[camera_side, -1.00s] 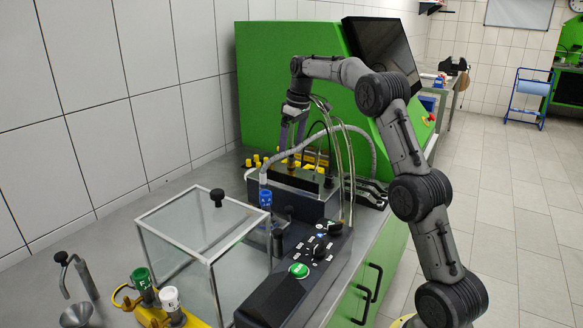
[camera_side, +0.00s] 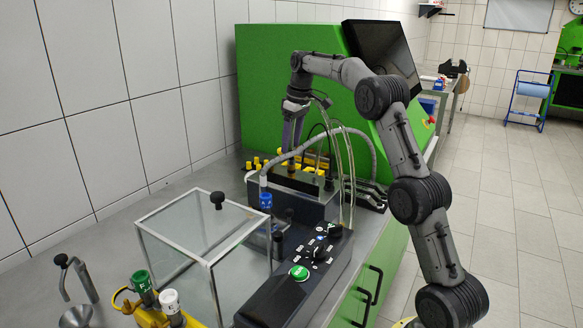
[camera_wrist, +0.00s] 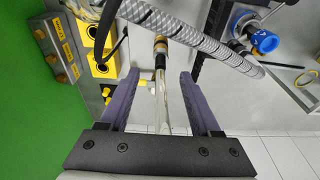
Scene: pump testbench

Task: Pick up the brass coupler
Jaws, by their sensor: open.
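In the wrist view, the brass coupler (camera_wrist: 160,42) is a small gold-coloured fitting with a black section below it, at the end of a clear tube (camera_wrist: 165,105). It lies just beyond my fingertips, roughly centred between them, partly beside the grey braided hose. My gripper (camera_wrist: 161,74) is open, with its two purple-grey fingers on either side of the tube and nothing clamped. In the side view my gripper (camera_side: 291,142) points down over the dark block on the bench. The coupler is too small to make out there.
The braided hose (camera_wrist: 200,42) crosses close in front of my fingers. Yellow blocks (camera_wrist: 100,65) stand left and a blue fitting (camera_wrist: 264,42) right. In the side view, a glass box (camera_side: 185,245) and a control panel (camera_side: 305,262) stand nearer the camera.

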